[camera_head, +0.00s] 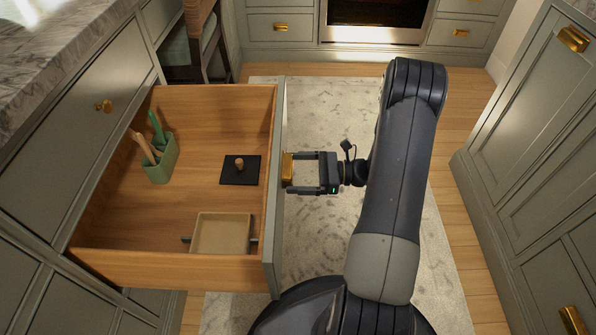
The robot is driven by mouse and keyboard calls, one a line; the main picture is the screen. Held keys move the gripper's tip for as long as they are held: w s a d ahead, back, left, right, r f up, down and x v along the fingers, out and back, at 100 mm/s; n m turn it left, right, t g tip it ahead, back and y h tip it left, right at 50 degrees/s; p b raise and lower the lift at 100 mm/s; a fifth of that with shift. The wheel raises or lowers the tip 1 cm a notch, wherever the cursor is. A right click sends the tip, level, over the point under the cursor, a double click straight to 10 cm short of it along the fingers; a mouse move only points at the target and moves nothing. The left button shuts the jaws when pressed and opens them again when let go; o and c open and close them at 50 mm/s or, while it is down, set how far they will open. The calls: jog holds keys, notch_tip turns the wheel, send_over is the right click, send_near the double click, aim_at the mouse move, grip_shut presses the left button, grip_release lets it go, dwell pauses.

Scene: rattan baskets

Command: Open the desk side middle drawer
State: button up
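The drawer (277,110) stands pulled far out from the grey-green cabinet on the left, with its wooden inside showing. Its brass handle (287,168) is on the outer side of the front panel. My gripper (292,173) reaches the handle from the right, with one finger at each end of it. The fingers are apart by about the handle's length and appear closed against its ends.
The drawer holds a green cup of utensils (160,160), a black board (239,170) with a small knob, and a beige tray (221,234). A closed cabinet front with a brass knob (104,106) is at left. Cabinets (540,130) line the right. A rug (320,125) covers the floor between.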

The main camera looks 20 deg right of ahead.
jog(key=shift+o, duration=0.6)
jog(key=shift+d, duration=0.1)
jog(key=p+v, duration=0.2)
jog(key=v, duration=0.8)
jog(key=shift+d, duration=0.3)
jog(key=shift+s, duration=0.1)
jog(key=b+x, duration=0.2)
jog(key=x, duration=0.9)
jog(key=shift+a, duration=0.3)
